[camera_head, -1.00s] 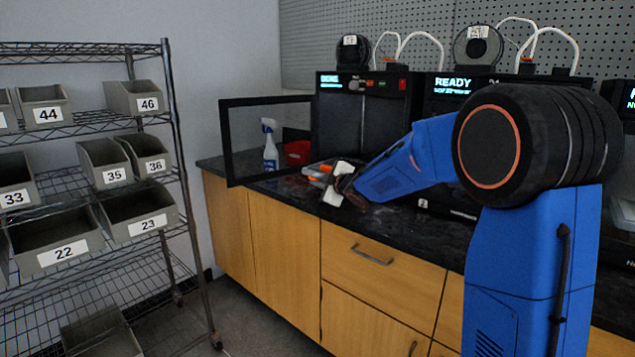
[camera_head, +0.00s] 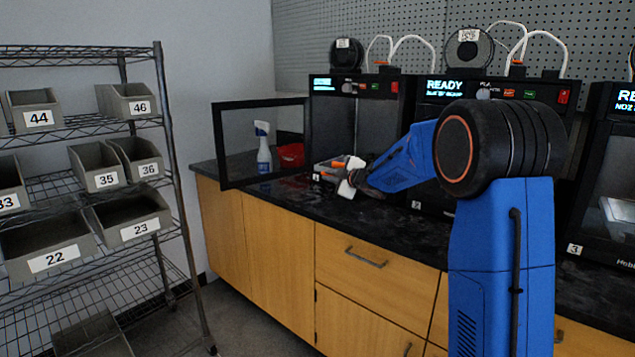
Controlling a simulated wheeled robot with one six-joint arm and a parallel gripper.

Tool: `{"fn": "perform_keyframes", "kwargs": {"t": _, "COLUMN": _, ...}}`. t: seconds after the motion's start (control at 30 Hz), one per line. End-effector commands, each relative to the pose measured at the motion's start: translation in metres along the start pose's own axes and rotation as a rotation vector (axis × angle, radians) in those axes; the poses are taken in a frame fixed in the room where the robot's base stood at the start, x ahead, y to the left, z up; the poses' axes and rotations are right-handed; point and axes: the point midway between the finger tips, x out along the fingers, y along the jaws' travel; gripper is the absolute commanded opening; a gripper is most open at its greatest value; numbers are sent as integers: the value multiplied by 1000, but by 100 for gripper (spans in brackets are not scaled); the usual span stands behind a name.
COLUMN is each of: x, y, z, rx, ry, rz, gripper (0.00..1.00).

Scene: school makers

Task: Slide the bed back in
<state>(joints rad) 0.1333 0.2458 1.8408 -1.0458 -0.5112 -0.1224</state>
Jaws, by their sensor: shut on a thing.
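The printer with its door open (camera_head: 322,112) stands on the counter at the left, marked 1. Its dark-framed door (camera_head: 217,148) is swung out to the left. The bed (camera_head: 330,165) is a small, pale grey slab low at the printer's front, with orange parts by it. My gripper (camera_head: 347,178) is at the bed's front, shut on it. The fingers are small and dark here, and a white piece shows beside them. My blue arm hides part of the printer's lower front, so how far the bed sticks out is hard to tell.
A spray bottle (camera_head: 263,147) and a red container (camera_head: 290,155) show behind the open door's frame. A second printer, reading READY (camera_head: 448,88), and a third (camera_head: 612,150) stand to the right. A bin rack (camera_head: 172,170) is at the left. The counter's front strip is mostly clear.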

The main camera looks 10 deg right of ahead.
Motion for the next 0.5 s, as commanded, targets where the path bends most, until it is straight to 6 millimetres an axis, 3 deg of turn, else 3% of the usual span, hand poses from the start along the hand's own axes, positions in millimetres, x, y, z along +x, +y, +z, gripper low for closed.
{"fn": "perform_keyframes", "kwargs": {"t": 0.03, "x": 5, "y": 5, "z": 13, "rx": 0, "ry": -6, "rz": -3, "gripper": 0}}
{"fn": "perform_keyframes", "kwargs": {"t": 0.2, "x": 11, "y": 17, "z": 30, "rx": 1, "ry": -4, "rz": -4, "gripper": 0}}
{"fn": "perform_keyframes", "kwargs": {"t": 0.5, "x": 12, "y": 19, "z": 32, "rx": 1, "ry": -3, "rz": -5, "gripper": 0}}
